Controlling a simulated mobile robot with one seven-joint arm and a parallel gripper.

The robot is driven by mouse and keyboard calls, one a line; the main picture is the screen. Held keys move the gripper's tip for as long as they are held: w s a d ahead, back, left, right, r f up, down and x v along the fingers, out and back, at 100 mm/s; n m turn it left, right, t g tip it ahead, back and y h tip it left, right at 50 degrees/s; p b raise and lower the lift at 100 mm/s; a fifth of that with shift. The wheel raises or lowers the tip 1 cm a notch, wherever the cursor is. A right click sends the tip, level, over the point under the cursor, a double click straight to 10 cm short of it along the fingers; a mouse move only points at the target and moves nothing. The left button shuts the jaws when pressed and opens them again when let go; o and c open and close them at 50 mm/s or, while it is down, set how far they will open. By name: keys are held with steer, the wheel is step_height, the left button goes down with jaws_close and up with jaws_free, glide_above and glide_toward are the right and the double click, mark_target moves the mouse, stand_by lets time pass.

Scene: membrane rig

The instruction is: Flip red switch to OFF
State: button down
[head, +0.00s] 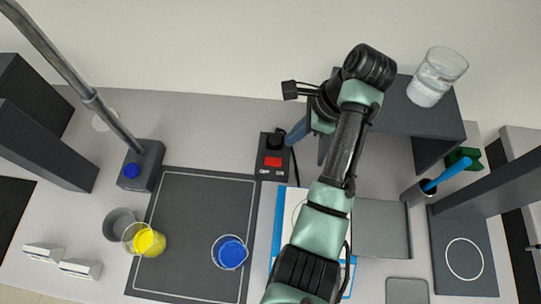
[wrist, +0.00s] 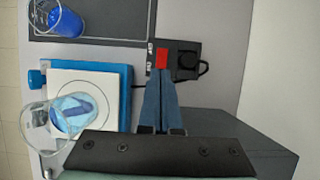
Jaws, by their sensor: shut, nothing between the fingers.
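The red switch (head: 273,161) sits on a small black control box (head: 264,150), in front of a black round knob. Small pale labels show beside the switch, too small to read surely, so I cannot tell which way it is set. In the wrist view the red switch (wrist: 162,60) lies right at the tips of my gripper. My gripper (wrist: 160,76) has its blue fingers together with nothing between them. In the head view my gripper (head: 290,138) is at the right side of the box. I cannot tell whether the fingertips touch the switch.
A black cable runs from the box. A dark mat (head: 190,240) with a beaker of yellow liquid (head: 148,240) and one of blue liquid (head: 229,252) lies left. A stand base (head: 142,166) is left of the box. A grey shelf (head: 440,118) bearing a glass stands right.

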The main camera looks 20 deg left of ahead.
mark_target(266, 161)
steer(key=p+x, duration=0.1)
steer(key=x, duration=1.1)
steer(key=shift+f+p, duration=0.15)
steer(key=shift+p, duration=0.25)
steer(key=shift+a, duration=0.1)
steer(key=shift+s+a+h+p, duration=0.1)
steer(key=shift+a+h+p, duration=0.15)
steer(key=shift+p, duration=0.25)
steer(key=shift+d+f, duration=0.1)
steer(key=shift+f, duration=0.15)
steer(key=shift+w+d+r, duration=0.1)
steer(key=shift+w+d, duration=0.2)
steer(key=shift+d, duration=0.5)
